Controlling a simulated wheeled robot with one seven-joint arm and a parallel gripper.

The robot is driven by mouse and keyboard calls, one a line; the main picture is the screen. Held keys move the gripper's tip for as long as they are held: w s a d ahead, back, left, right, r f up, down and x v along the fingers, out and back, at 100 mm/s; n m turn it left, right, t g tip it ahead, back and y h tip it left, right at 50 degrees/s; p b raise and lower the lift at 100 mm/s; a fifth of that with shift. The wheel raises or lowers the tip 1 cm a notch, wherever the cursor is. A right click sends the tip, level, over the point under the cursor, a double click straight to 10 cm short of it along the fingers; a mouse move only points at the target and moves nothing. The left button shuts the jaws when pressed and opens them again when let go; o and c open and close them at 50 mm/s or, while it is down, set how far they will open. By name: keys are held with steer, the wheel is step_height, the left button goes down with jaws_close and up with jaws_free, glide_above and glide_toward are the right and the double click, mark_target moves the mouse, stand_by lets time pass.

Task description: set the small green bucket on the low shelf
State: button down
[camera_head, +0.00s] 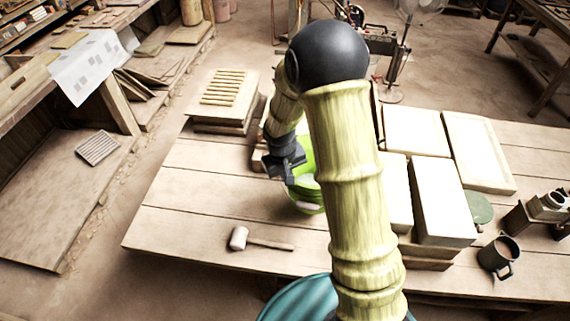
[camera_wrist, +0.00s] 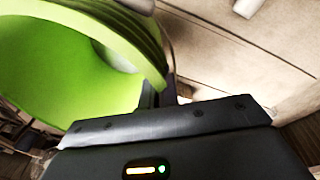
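The small green bucket (camera_head: 307,176) is at the middle of the wooden table, partly hidden behind my arm. In the wrist view the bucket (camera_wrist: 60,75) fills the upper left, its green inside and ribbed wall showing. My gripper (camera_head: 285,166) is at the bucket's left rim. In the wrist view the dark fingers (camera_wrist: 163,95) are close together at the bucket's wall and look shut on it. Whether the bucket's base touches the table cannot be told. A low wooden shelf (camera_head: 50,205) lies under the bench at the left, with a ribbed tile on it.
A mallet (camera_head: 245,240) lies at the table's front. Stacked boards (camera_head: 440,200) stand right of my arm, with a mug (camera_head: 498,257) further right. A slatted tile stack (camera_head: 225,90) is at the back left. Bare floor (camera_head: 130,180) separates table and shelf.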

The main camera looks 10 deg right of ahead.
steer(key=d+m+p, duration=0.1)
steer(key=p, duration=0.3)
steer(key=s+d+m+p, duration=0.1)
steer(key=d+p, duration=0.1)
steer(key=p, duration=0.2)
steer(key=s+d+p, duration=0.1)
steer(key=d+p, duration=0.1)
steer(key=p, duration=0.2)
steer(key=shift+f+m, duration=0.35)
steer(key=shift+m, duration=0.05)
